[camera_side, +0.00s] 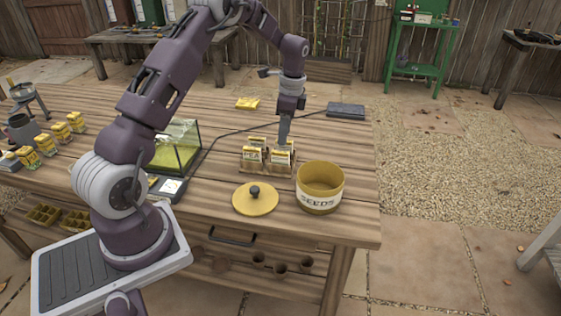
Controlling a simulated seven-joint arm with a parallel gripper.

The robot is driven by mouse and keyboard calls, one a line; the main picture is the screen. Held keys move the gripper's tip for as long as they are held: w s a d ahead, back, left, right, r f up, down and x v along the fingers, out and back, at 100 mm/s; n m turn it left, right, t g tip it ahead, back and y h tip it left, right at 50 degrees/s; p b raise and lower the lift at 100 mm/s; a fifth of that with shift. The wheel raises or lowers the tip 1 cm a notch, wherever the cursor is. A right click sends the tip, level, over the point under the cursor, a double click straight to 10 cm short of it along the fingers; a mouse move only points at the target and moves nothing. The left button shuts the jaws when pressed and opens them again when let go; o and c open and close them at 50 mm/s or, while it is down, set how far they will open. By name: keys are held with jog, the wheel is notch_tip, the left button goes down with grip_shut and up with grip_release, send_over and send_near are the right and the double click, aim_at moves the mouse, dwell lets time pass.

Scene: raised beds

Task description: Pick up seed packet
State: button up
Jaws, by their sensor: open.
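Several yellow and white seed packets (252,153) stand upright in a low wooden holder (267,171) on the wooden table. My gripper (284,142) points straight down over the right-hand packets of this group, its fingertips at or just behind their top edges. It is open. Whether a packet stands between the fingers is too small to tell. Another packet or small stack (247,103) lies flat farther back on the table. More yellow packets (45,145) stand in a row at the left.
A yellow tin marked SEEDS (320,198) stands open at the front right, with its yellow knobbed lid (255,199) lying beside it. A glass tank (176,146) is left of the holder. A dark flat device (346,111) with a cable lies behind. The table's right side is mostly clear.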

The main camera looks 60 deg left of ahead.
aim_at(281, 151)
jog(key=f, duration=0.5)
jog(key=a+f, duration=0.1)
jog(key=f, duration=0.2)
jog(key=shift+s+f, duration=0.1)
jog(key=shift+s, duration=0.2)
grip_shut()
